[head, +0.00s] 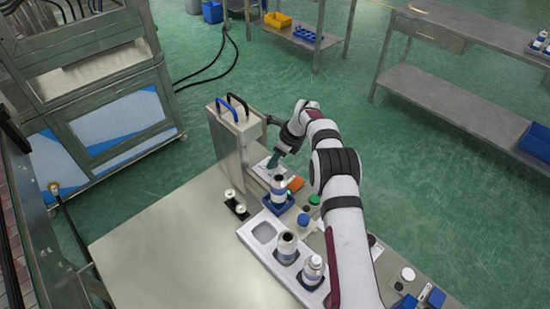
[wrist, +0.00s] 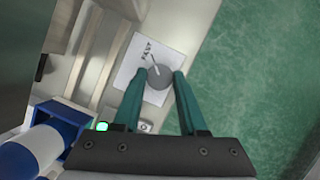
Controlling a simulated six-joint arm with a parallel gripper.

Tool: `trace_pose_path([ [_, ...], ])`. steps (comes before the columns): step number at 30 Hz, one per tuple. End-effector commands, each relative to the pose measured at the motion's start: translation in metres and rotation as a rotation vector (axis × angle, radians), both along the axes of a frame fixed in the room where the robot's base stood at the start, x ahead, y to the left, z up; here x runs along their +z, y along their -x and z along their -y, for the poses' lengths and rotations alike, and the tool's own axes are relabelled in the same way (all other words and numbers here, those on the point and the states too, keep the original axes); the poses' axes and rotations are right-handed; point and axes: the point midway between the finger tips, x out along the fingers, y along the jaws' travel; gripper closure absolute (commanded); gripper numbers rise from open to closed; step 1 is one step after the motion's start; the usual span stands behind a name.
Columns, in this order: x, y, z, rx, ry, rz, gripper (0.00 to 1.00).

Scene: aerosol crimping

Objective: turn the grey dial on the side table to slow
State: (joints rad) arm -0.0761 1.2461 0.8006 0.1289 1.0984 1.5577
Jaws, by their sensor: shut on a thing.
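The grey dial (wrist: 158,93) shows in the wrist view on a white card (wrist: 127,70) with the word FAST printed on it. In the head view my gripper (head: 273,160) reaches down to the side table beside the grey machine, and I cannot make out the dial there. No word for slow is readable.
A blue-and-white can (head: 279,186) stands in a blue holder close to the gripper. An orange block (head: 295,184) lies beside it. A pale tray (head: 256,245) with more cans stands in front.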

Motion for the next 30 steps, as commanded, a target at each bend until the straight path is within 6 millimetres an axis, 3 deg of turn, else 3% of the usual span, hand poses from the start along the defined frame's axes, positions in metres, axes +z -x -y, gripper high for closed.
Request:
trace_pose_path([
  [9, -0.0007, -0.002, 0.0006, 0.228, 0.0, -0.002, 1.0],
  [20, -0.0004, -0.0011, 0.001, 0.252, 0.0, -0.003, 1.0],
  [21, -0.0003, -0.0011, 0.0011, 0.252, 0.0, -0.003, 0.52],
  [25, -0.0003, -0.0012, 0.001, 0.251, 0.0, -0.003, 0.29],
  [30, -0.0002, -0.0013, 0.0008, 0.251, 0.001, -0.002, 0.29],
])
